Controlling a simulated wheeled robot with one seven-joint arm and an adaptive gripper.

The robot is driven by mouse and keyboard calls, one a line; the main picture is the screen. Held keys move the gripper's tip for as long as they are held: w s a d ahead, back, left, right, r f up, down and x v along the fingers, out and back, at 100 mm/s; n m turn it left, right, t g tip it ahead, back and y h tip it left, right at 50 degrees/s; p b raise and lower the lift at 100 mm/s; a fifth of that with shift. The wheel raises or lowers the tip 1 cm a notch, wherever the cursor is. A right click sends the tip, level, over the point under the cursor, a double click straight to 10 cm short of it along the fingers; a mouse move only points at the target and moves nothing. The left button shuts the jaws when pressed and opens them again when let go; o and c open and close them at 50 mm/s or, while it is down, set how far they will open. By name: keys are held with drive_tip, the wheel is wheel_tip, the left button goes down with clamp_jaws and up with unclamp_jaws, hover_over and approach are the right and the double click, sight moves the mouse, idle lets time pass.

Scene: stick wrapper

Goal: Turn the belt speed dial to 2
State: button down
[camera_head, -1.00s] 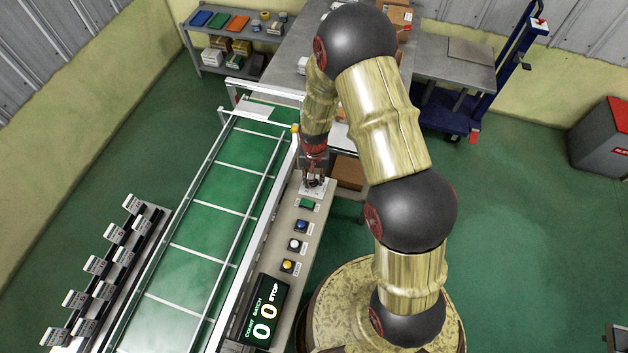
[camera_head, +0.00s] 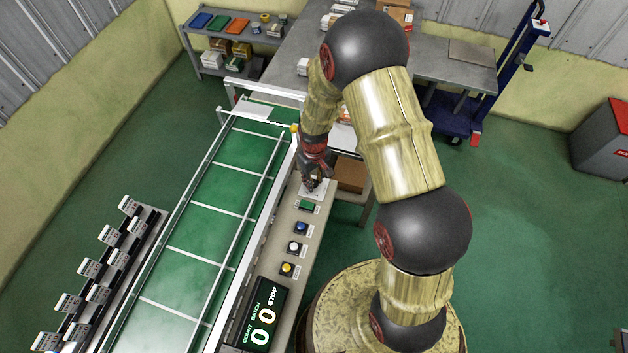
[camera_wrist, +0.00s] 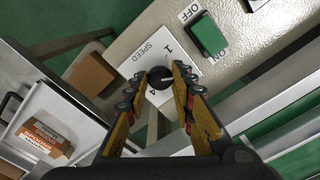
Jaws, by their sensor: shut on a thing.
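The speed dial (camera_wrist: 159,78) is a small round black knob on a white plate (camera_wrist: 146,55) printed "SPEED", seen in the wrist view. A "1" is readable on the plate beyond the knob; the other marks are partly covered by my fingers. My gripper (camera_wrist: 160,80) has its two yellow-and-black fingers on either side of the knob, shut on it. In the head view my gripper (camera_head: 314,184) is at the far end of the control panel (camera_head: 316,222), over the white plate (camera_head: 318,193); the knob is hidden there.
A green switch (camera_wrist: 208,34) marked "OFF" sits close to the dial. Blue, white and yellow buttons (camera_head: 287,268) follow along the panel. A display (camera_head: 264,315) reads zeros and "STOP". The green conveyor (camera_head: 205,220) runs left of the panel; a cardboard box (camera_head: 350,174) is right.

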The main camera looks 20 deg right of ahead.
drive_tip(key=shift+w, duration=0.1)
idle(0.4)
drive_tip(key=c, duration=1.5)
unclamp_jaws()
drive_tip(key=shift+r, duration=0.1)
wheel_tip(320, 180, up, 12)
